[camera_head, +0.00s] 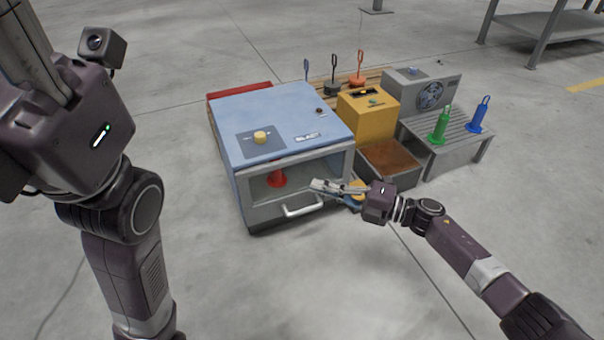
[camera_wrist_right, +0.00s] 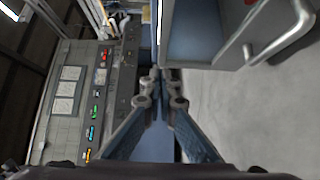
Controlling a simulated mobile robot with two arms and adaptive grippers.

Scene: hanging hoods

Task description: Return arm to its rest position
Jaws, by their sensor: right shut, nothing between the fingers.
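My right gripper (camera_head: 322,186) reaches in from the right and hovers by the front of the blue cabinet (camera_head: 270,112), close to its door handle (camera_head: 302,210). In the right wrist view its fingers (camera_wrist_right: 160,88) come together with nothing between them. The cabinet door looks shut, and a red thing (camera_head: 277,178) shows behind its window. In the right wrist view the handle (camera_wrist_right: 282,40) is at upper right, apart from the fingers. My left arm stands raised at the left; its gripper body (camera_head: 65,130) shows, but its fingertips cannot be made out.
A yellow box (camera_head: 366,115), an open bin with brown contents (camera_head: 388,160) and a grey fan unit (camera_head: 425,92) stand right of the cabinet. A green hook stand (camera_head: 438,128) and a blue one (camera_head: 478,118) are on a slatted table (camera_head: 462,140). The front floor is clear.

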